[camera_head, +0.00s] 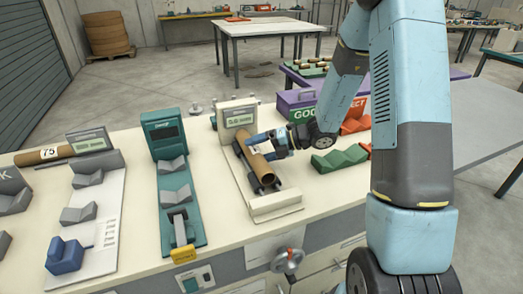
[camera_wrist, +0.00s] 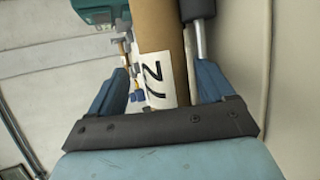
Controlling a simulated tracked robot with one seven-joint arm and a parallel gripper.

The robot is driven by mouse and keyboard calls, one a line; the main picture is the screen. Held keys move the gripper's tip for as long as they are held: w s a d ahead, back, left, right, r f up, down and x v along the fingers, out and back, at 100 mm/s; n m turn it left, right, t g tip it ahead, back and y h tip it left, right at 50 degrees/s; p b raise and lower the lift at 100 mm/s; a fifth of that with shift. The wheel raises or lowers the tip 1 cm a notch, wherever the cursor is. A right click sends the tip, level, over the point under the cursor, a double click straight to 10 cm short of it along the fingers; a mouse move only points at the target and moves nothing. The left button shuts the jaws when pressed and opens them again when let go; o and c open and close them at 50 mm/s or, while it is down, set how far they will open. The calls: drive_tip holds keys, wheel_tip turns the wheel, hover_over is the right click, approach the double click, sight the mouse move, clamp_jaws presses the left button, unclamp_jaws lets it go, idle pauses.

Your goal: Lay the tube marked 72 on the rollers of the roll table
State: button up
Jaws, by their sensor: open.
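The brown cardboard tube (camera_head: 259,168) marked 72 lies lengthwise on the cream roll table (camera_head: 277,206), along its dark rollers, with its open end toward the front. My blue gripper (camera_head: 262,146) reaches in from the right at the tube's middle. In the wrist view the tube (camera_wrist: 161,35) shows its white 72 label between the two spread fingers of my gripper (camera_wrist: 165,85). The fingers stand apart with visible gaps beside the tube. A dark roller end with a metal shaft (camera_wrist: 202,42) lies beside it. The far roller contact is partly hidden.
A teal gauge (camera_head: 175,185) stands left of the roll table. Further left are a grey-white station (camera_head: 95,215) and a tube marked 75 (camera_head: 45,155). Green V-blocks (camera_head: 340,158) and a purple bin (camera_head: 300,100) stand to the right, near my arm.

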drive_tip(key=v, duration=1.3)
drive_tip(key=s+d+r+n+t+h, duration=0.1)
drive_tip(key=s+r+n+h, duration=0.3)
drive_tip(key=n, duration=0.8)
drive_tip(key=s+d+r+n+t+h, duration=0.1)
drive_tip(key=s+d+r+n+h, duration=0.2)
drive_tip(key=s+r+n, duration=0.6)
drive_tip(key=s+d+r+n+t+h, duration=0.1)
drive_tip(key=s+d+r+n+h, duration=0.1)
drive_tip(key=s+r+n+h, duration=0.4)
drive_tip(key=s+r+n, duration=0.1)
drive_tip(key=s+n, duration=0.4)
drive_tip(key=n, duration=0.3)
drive_tip(key=shift+s+n+t+h, duration=0.25)
drive_tip(key=shift+n+t+h, duration=0.05)
drive_tip(key=shift+n, duration=0.1)
